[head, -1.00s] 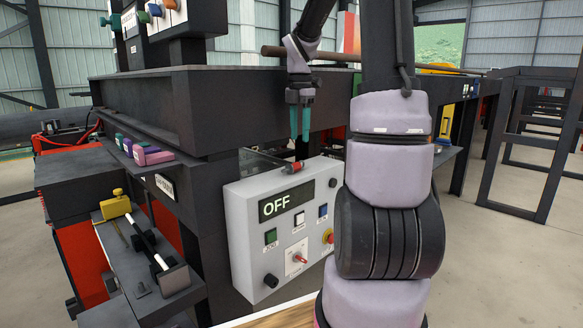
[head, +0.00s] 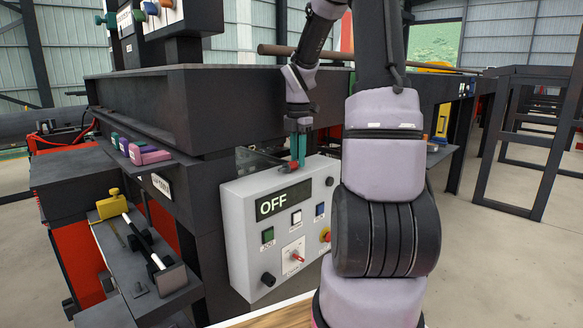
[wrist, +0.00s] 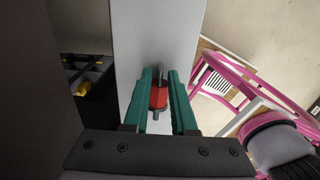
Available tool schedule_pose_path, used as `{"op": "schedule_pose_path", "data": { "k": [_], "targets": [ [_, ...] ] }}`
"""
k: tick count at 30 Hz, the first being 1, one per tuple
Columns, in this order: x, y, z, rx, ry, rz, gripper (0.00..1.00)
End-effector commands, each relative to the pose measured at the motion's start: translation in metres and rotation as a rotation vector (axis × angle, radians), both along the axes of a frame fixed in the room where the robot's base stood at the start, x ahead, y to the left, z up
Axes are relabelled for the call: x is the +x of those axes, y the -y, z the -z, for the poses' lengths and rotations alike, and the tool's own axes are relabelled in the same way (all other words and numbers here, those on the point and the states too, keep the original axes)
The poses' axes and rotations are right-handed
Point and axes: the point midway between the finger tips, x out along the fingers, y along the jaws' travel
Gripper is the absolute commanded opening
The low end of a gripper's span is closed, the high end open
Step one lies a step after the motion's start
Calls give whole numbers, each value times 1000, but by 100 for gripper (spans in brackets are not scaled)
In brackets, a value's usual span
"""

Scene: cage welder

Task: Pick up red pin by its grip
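The red pin (head: 292,167) is on the top of the grey control box, near its back edge. My gripper (head: 298,163) is directly above the box, pointing down, with its teal fingers at the pin. In the wrist view the pin's red grip (wrist: 159,98) lies between the two fingertips of my gripper (wrist: 160,92), one finger on each side, with very little room at its sides. The fingers look apart, straddling the grip; contact is hard to make out. A grey metal part of the pin shows beyond the grip. The fingers partly hide the pin in the head view.
The control box (head: 250,225) has an OFF display (head: 284,201), buttons and a knob. The dark machine table (head: 190,100) stands close behind my gripper. A yellow-handled clamp (head: 112,203) is at the left. Open floor lies to the right.

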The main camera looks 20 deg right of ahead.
Motion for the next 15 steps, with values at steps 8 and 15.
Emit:
{"op": "schedule_pose_path", "data": {
  "k": [8, 15],
  "targets": [
    [0, 0, 0, 0, 0, 0, 0],
    [1, 1, -10, -2, 4, 0, 0]
  ]
}}
